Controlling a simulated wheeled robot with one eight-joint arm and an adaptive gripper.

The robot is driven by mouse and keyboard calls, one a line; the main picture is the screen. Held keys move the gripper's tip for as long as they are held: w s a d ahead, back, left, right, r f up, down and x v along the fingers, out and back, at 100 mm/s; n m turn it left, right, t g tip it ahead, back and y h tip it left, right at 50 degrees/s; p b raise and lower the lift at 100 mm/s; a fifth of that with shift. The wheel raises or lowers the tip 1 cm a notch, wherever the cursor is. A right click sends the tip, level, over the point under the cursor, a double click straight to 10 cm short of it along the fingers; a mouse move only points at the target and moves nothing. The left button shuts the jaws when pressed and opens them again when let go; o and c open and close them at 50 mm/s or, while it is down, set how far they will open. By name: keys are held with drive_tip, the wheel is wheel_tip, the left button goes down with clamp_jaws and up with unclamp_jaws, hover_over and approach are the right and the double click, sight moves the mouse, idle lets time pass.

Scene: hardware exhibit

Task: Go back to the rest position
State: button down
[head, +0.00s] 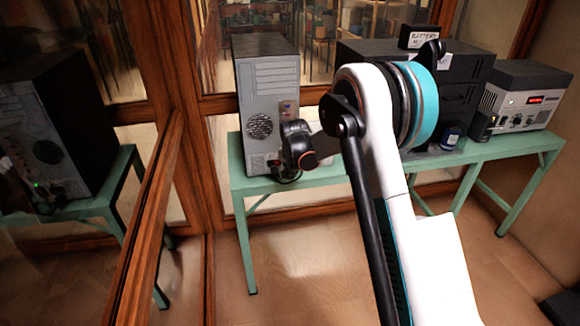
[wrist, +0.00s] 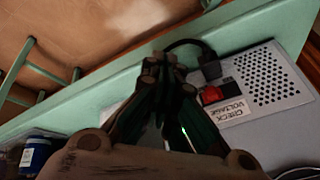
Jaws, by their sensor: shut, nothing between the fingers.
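My gripper (wrist: 166,68) shows in the wrist view with its dark fingers together and nothing between them. Its tips appear over the green bench edge, beside a black cable and plug (wrist: 208,68). Whether the tips touch the cable cannot be told. To their right is a red switch (wrist: 212,95) on a grey panel with a "CHECK VOLTAGE" label (wrist: 235,111). In the head view my arm reaches forward over the bench, its end near the grey computer tower (head: 262,85). The fingers cannot be made out there.
The green bench (head: 240,186) runs along the glass wall. A black battery unit (head: 465,75), a blue-labelled jar (head: 450,138) and a grey power supply with a red display (head: 522,95) stand on it. A wood-framed glass partition (head: 150,225) is at left. Floor before the bench is clear.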

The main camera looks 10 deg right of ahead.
drive_tip(key=shift+s+r, duration=0.2)
drive_tip(key=shift+s, duration=0.35)
drive_tip(key=s+r+n+t, duration=0.1)
drive_tip(key=s+r+n, duration=0.3)
drive_tip(key=s+r, duration=1.7)
drive_tip(key=s+d+n+t, duration=0.1)
drive_tip(key=s+n, duration=0.3)
drive_tip(key=s, duration=2)
drive_tip(key=shift+f+y, duration=0.35)
drive_tip(key=shift+y, duration=0.05)
drive_tip(key=shift+s, duration=0.1)
